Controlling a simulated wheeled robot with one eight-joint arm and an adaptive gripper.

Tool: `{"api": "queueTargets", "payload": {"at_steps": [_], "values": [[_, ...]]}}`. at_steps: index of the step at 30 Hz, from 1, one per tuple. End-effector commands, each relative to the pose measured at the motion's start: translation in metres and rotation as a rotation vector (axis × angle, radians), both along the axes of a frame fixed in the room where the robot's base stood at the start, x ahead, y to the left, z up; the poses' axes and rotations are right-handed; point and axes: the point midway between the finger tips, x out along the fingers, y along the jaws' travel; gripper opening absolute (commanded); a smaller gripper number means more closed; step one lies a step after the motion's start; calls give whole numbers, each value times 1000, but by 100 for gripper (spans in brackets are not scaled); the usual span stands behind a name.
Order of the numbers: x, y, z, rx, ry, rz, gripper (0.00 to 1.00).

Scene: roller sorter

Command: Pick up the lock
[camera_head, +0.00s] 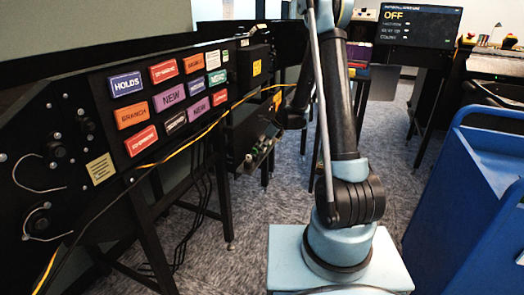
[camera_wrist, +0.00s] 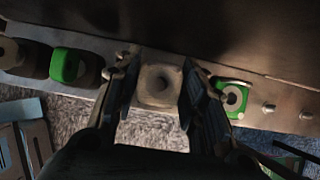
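In the wrist view my gripper (camera_wrist: 160,68) has its two dark fingers apart, one on each side of a pale, squarish block with a dark round hole (camera_wrist: 150,98). This block may be the lock; no label shows. Small gaps seem to lie between it and the fingers, and I cannot tell whether either finger touches it. A green-edged block (camera_wrist: 64,64) is to the left and another green-edged block with a pale ring (camera_wrist: 234,97) is just right of the right finger. In the head view the gripper and these blocks are not clearly visible.
In the head view a black panel with coloured labels (camera_head: 172,97) stands at left with loose yellow and black cables. A blue cart (camera_head: 470,200) is at right. A screen (camera_head: 418,25) reads OFF.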

Motion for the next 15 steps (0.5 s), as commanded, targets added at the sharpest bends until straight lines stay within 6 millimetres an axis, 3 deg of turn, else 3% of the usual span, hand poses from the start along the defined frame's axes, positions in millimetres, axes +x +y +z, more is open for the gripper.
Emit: {"api": "queueTargets", "payload": {"at_steps": [2,15], "values": [[0,0,0,0,0,0,11],[-1,0,6,0,0,0,11]]}}
